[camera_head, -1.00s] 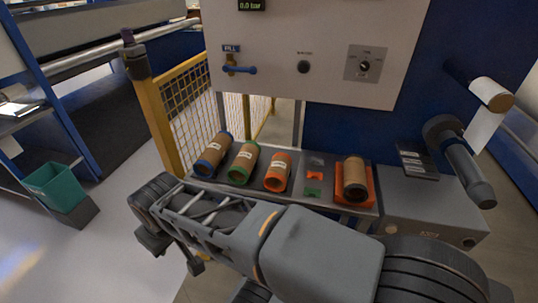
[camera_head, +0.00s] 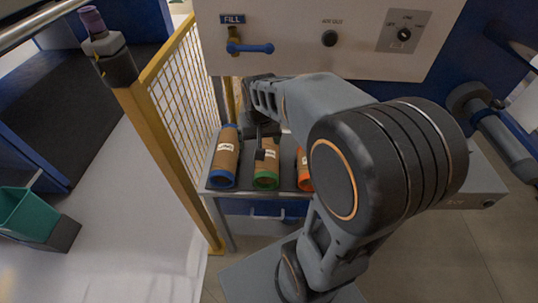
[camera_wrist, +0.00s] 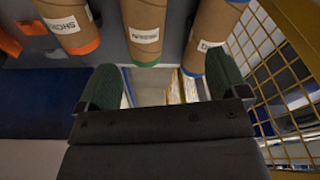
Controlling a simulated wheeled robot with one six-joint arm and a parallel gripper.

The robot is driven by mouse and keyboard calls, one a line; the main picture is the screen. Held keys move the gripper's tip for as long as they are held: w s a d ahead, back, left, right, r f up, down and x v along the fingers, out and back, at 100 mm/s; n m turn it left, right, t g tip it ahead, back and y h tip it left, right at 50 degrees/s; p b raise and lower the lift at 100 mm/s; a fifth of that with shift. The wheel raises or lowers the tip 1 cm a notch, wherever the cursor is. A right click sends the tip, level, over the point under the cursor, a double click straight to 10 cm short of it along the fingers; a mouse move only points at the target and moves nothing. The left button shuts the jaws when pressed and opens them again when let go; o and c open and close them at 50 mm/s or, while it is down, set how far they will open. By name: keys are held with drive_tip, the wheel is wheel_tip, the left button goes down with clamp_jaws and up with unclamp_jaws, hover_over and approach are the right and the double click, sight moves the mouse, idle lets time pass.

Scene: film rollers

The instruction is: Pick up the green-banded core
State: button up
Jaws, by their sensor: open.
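The green-banded core (camera_head: 266,173) is a brown cardboard tube with a white label and a green band at its near end. It lies on the grey bench between the blue-banded core and the orange-banded core. My gripper (camera_head: 264,137) is over its far part in the head view and hides some of it. In the wrist view the green-banded core (camera_wrist: 145,32) shows ahead, between the directions of the two green-padded fingers. My gripper (camera_wrist: 164,88) is open there, with nothing between the fingers.
The blue-banded core (camera_head: 226,158) lies close on the left. The orange-banded core (camera_head: 304,174) is on the right, partly hidden by my arm. A yellow mesh fence (camera_head: 165,110) stands left of the bench. A panel with a blue valve handle (camera_head: 250,48) is above.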

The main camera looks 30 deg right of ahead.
sight(268, 152)
drive_tip(key=shift+o, duration=0.6)
drive_tip(key=w+d+f+m+g+p, duration=0.1)
drive_tip(key=w+d+f+m, duration=0.1)
drive_tip(key=w+d+f, duration=0.3)
drive_tip(key=shift+w+d+m+g+p, duration=0.3)
drive_tip(key=shift+w+d+m+g, duration=0.15)
drive_tip(key=shift+w, duration=0.1)
wheel_tip(268, 152, down, 8)
drive_tip(key=shift+w+d+f+p, duration=0.1)
drive_tip(key=shift+w+p, duration=0.05)
drive_tip(key=shift+p, duration=0.25)
drive_tip(key=shift+a+f+p, duration=0.2)
drive_tip(key=shift+f+p, duration=0.55)
drive_tip(key=shift+f, duration=2.2)
drive_tip(key=c, duration=0.8)
drive_tip(key=shift+r, duration=0.1)
